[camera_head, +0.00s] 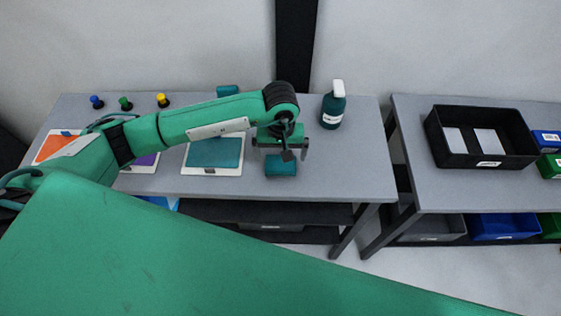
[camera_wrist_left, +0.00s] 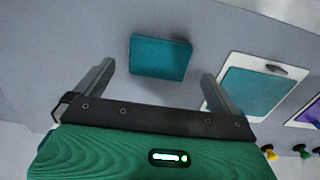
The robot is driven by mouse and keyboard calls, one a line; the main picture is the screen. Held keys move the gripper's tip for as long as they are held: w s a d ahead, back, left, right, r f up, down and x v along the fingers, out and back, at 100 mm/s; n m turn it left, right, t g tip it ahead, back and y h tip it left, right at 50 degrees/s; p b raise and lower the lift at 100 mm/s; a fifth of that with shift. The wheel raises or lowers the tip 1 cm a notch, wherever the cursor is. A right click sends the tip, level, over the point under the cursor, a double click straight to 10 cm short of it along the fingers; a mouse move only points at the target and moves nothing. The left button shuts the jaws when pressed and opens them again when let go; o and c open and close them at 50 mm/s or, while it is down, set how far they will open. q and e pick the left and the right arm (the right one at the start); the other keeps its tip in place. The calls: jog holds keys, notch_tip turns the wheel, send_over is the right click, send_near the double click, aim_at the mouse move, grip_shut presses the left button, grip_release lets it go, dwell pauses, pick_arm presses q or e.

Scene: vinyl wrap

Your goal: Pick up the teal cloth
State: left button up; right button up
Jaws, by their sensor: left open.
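The teal cloth (camera_head: 281,169) is a small folded block lying on the left grey table near its front edge. It also shows in the left wrist view (camera_wrist_left: 160,58), beyond and between the two fingers. My left gripper (camera_head: 281,152) points down just above and behind the cloth in the head view. Its fingers (camera_wrist_left: 158,82) are spread with nothing between them, and it does not appear to touch the cloth. My right gripper is not in view.
A white board with a teal sheet (camera_head: 214,152) lies left of the cloth. A dark teal spray bottle (camera_head: 333,108) stands behind right. Blue, green and yellow knobs (camera_head: 163,100) stand back left. A black bin (camera_head: 480,137) sits on the right table. The table right of the cloth is clear.

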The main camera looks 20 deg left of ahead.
aim_at(280, 162)
pick_arm(q)
jog(key=shift+f+p, duration=0.2)
jog(key=shift+p, duration=0.1)
jog(key=f+p, duration=0.1)
jog(key=f, duration=0.1)
jog(key=f+p, duration=0.1)
jog(key=f, duration=0.1)
jog(key=shift+w+a+p, duration=0.1)
jog(key=shift+w+p, duration=0.2)
jog(key=shift+f, duration=0.4)
jog(key=shift+c, duration=0.4)
jog(key=c, duration=0.8)
jog(key=shift+r, duration=0.1)
